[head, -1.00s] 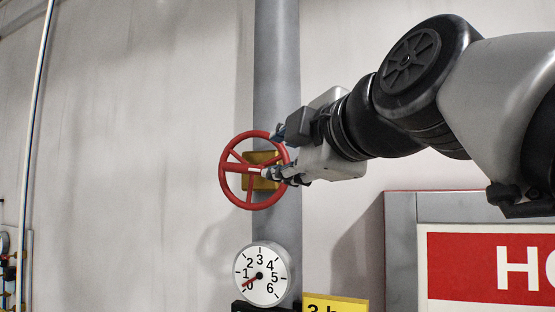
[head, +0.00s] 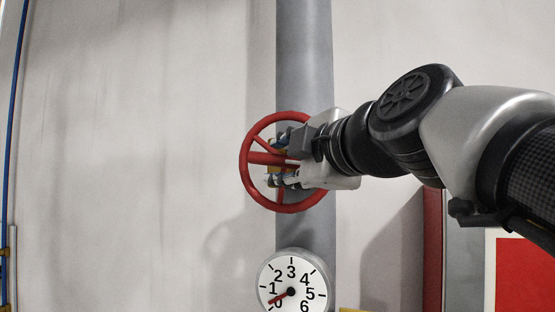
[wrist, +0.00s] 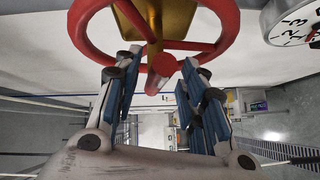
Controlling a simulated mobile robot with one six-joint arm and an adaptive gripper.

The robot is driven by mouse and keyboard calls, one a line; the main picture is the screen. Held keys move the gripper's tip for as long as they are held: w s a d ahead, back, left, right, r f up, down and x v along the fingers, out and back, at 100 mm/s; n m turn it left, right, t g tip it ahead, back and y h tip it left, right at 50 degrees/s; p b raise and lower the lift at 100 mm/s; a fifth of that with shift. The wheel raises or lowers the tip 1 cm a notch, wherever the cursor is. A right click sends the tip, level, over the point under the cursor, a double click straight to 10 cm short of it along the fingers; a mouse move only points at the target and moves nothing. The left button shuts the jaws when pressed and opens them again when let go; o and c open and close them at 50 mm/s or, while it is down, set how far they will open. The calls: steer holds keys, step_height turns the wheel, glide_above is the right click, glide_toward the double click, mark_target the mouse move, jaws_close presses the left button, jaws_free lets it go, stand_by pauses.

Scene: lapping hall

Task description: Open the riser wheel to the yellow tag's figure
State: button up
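The red riser wheel (head: 246,182) has several spokes and is mounted on the grey riser pipe (head: 304,50). My open gripper (head: 275,160) is in front of the wheel, with its fingers above and below the red hub and a spoke. In the wrist view, the wheel (wrist: 228,25) is at the top and the hub (wrist: 164,66) lies between the spread blue-padded fingers. I cannot tell if they touch it. The white dial (head: 310,268) below has its red needle near 0. Only a sliver of the yellow tag (head: 350,310) shows; its figure is out of view.
A red and white sign (head: 525,275) in a grey frame stands at the lower right. A blue pipe (head: 15,100) runs up the far left wall. The wall left of the wheel is bare. The dial also shows in the wrist view (wrist: 292,22).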

steer(key=shift+w, duration=0.1)
steer(key=shift+d+r, duration=0.1)
steer(key=shift+c, duration=0.4)
jaws_close()
stand_by(0.3)
